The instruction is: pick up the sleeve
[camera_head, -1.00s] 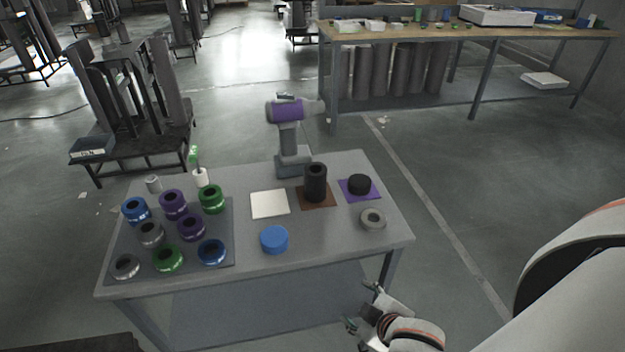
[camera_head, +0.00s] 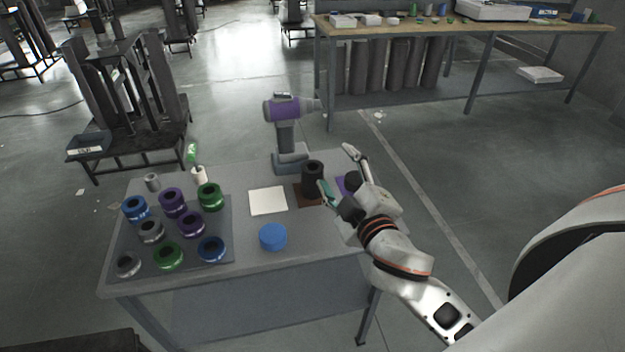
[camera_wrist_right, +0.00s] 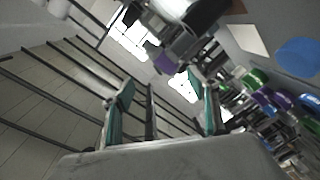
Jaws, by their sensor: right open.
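The likely sleeve is a tall, hollow black cylinder (camera_head: 312,178), upright on a brown mat (camera_head: 303,198) at the table's right rear. My right gripper (camera_head: 337,171) is open and empty above the table's right side. In the head view its near finger overlaps the edge of the brown mat, just right of the black cylinder; I cannot tell the height gap. The right wrist view shows its two green-padded fingers (camera_wrist_right: 163,105) spread with nothing between them. I cannot make out the cylinder clearly there. My left gripper is not in view.
A purple and grey scanner-like device (camera_head: 286,115) stands behind the cylinder. A white mat (camera_head: 267,201) and a blue disc (camera_head: 273,237) lie to its left. A dark tray (camera_head: 190,262) holds several coloured rings. A purple mat (camera_head: 341,186) is mostly hidden behind my gripper.

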